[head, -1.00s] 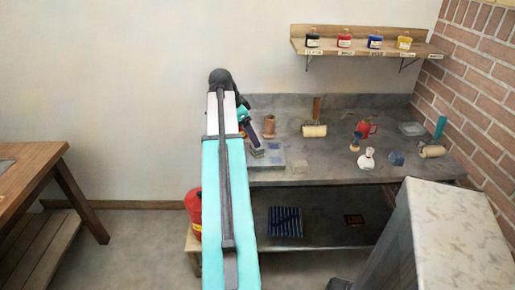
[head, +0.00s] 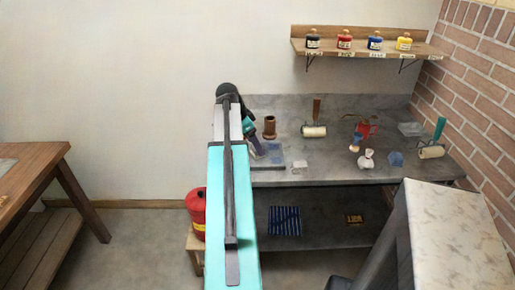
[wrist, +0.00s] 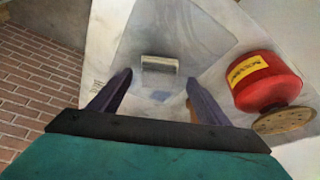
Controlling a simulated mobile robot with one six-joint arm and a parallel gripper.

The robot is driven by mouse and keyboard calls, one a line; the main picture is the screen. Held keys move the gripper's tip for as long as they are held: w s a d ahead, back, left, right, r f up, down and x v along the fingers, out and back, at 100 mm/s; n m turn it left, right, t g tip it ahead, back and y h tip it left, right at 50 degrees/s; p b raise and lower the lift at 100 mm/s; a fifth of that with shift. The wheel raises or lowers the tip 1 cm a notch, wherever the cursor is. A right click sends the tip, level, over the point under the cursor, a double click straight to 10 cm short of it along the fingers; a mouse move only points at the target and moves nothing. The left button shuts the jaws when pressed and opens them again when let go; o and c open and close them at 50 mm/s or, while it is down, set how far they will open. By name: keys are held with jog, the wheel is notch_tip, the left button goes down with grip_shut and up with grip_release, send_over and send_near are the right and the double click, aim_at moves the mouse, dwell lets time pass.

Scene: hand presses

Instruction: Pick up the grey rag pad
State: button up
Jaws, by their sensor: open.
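A small pale grey pad (head: 299,166) lies on the grey bench top near its front edge, just right of a flat slab; it looks like the rag pad, but it is small and faint. In the wrist view a pale grey block (wrist: 160,65) lies ahead, between and beyond the fingers; I cannot tell whether it is the same thing. My gripper (wrist: 154,98) is open, with nothing between its fingers. In the head view my gripper is low over the slab, left of the pad and partly hidden by my arm.
The slab (head: 273,164) lies at the bench's left end. Rollers (head: 314,131) (head: 431,152), a white bundle (head: 366,160) and a blue-grey piece (head: 397,158) stand further right. A red can (head: 197,212) is below left; a red can also shows in the wrist view (wrist: 265,82).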

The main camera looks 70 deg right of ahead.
jog(key=shift+s+f, duration=0.1)
jog(key=shift+f, duration=0.2)
dwell(0.4)
jog(key=c, duration=1.2)
jog(key=shift+c, duration=0.2)
jog(key=shift+d+r, duration=0.1)
jog(key=shift+r, duration=0.05)
jog(key=shift+r+b, duration=0.55)
jog(key=shift+r, duration=1.05)
jog(key=w+a+b, duration=0.1)
jog(key=w+a, duration=0.2)
jog(key=a, duration=0.4)
jog(key=w+a+r+b, duration=0.1)
jog(key=w+a, duration=0.2)
jog(key=a, duration=0.5)
jog(key=shift+r+b, duration=0.3)
